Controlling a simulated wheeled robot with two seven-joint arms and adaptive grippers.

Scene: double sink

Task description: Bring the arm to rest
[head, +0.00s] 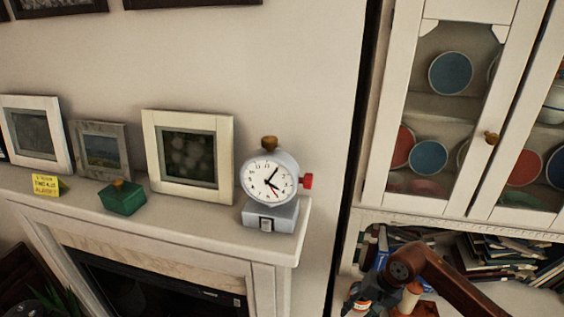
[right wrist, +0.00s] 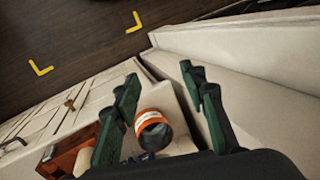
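My right gripper (right wrist: 160,74) shows in the right wrist view as two dark green fingers spread apart with nothing clasped between them. An orange-rimmed, dark-mouthed container (right wrist: 154,128) shows beyond and between the fingers, with a gap on both sides. In the head view my brown right arm comes in at the bottom right, in front of the cabinet's open shelf. The right gripper's fingers are hard to make out there. My left gripper is not in view.
A white clock (head: 269,180) on a grey base, a green box (head: 122,198), a yellow sign (head: 46,185) and several picture frames stand on the mantel (head: 190,221). The glass-door cabinet (head: 395,110) holds dishes. Books (head: 510,256) fill the shelf below. Yellow corner marks (right wrist: 134,23) lie on the dark floor.

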